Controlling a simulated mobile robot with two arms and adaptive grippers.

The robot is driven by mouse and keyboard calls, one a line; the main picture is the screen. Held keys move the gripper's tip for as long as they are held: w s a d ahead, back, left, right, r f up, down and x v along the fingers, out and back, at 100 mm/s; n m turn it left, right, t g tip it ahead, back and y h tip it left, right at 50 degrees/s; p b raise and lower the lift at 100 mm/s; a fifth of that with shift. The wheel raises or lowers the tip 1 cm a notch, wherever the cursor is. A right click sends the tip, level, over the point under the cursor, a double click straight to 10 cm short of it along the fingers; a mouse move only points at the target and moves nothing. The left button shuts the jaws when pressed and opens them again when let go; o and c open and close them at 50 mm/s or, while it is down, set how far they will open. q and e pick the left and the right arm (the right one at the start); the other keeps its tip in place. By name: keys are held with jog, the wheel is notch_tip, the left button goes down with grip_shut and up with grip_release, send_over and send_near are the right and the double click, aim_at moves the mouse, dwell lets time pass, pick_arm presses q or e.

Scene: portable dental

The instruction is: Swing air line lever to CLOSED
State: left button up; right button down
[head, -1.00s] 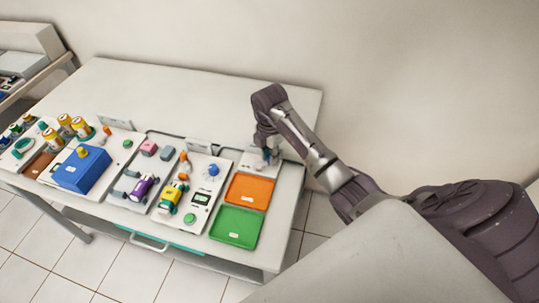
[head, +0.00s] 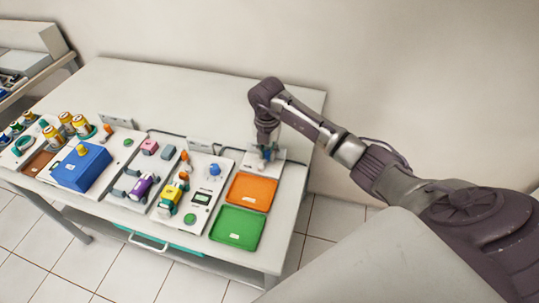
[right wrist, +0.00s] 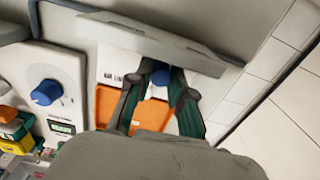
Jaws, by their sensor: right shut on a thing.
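The air line lever (right wrist: 160,76) shows as a small blue piece between my right gripper's fingers in the right wrist view. It stands on a small white panel (head: 279,157) at the right end of the table, behind the orange tray. My right gripper (head: 266,154) reaches down onto it from above and is shut on it; in the right wrist view the gripper (right wrist: 158,88) has one dark green finger on each side. The fingers hide most of the lever, and I cannot read its position or the panel's marks. My left gripper is not in view.
An orange tray (head: 252,191) and a green tray (head: 237,228) lie in front of the panel. A white unit with a blue knob (head: 214,170) stands to the left; the knob also shows in the right wrist view (right wrist: 46,92). The table's back half (head: 190,100) is clear.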

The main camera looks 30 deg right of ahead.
jog(key=shift+w+a+n+b, duration=0.1)
jog(key=shift+w+n+b, duration=0.15)
jog(key=shift+n, duration=0.3)
jog(key=shift+w+a+n+b, duration=0.1)
jog(key=shift+n+b, duration=0.15)
jog(key=shift+n, duration=0.3)
jog(key=c, duration=1)
grip_release()
jog(key=shift+c, duration=0.2)
notch_tip(320, 180, up, 12)
jog(key=shift+c, duration=0.3)
